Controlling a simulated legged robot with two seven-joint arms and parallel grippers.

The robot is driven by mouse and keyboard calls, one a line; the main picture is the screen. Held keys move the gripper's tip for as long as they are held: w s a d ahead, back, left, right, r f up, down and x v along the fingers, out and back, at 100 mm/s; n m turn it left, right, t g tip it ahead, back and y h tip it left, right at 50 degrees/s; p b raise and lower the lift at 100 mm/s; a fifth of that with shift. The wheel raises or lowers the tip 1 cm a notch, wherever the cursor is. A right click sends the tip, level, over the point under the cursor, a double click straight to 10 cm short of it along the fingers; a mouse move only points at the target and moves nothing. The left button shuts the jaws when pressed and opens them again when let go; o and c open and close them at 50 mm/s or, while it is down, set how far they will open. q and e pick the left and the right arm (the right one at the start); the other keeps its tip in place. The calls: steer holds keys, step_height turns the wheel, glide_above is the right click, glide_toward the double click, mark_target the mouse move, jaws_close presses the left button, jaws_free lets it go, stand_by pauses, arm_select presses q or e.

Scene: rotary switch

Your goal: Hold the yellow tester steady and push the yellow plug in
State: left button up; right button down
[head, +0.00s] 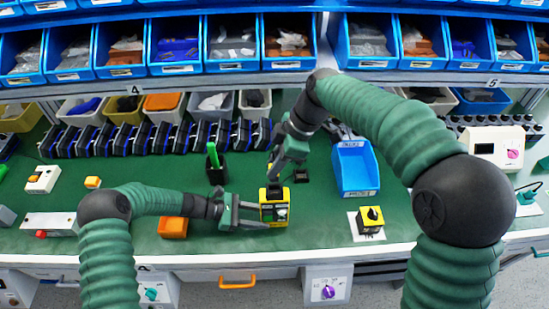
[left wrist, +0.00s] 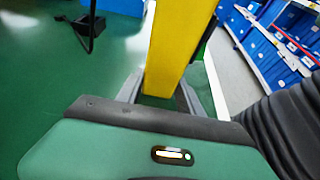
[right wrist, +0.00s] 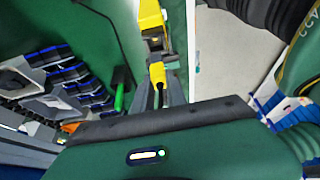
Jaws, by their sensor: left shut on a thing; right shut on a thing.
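The yellow tester (head: 274,212) stands upright on the green bench, with a dark front face. My left gripper (head: 264,216) is shut on it from the left; in the left wrist view the tester's yellow side (left wrist: 175,45) rises between the fingers. My right gripper (head: 277,170) points down just above the tester's top and is shut on the yellow plug. In the right wrist view the plug (right wrist: 157,74) sits between the fingers, lined up with the tester (right wrist: 150,18). I cannot tell whether the plug touches the tester. The plug is mostly hidden in the head view.
A blue bin (head: 355,168) and a yellow-black switch box (head: 370,215) on a white plate are to the right. A black cup (head: 216,170) with a green stick and an orange box (head: 173,227) are to the left. Black devices (head: 160,137) line the back.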

mark_target(275, 180)
steer(key=shift+f, duration=1.7)
steer(key=shift+f, duration=1.55)
steer(key=c, duration=1.3)
jaws_free()
steer(key=shift+o, duration=0.2)
steer(key=v, duration=1.2)
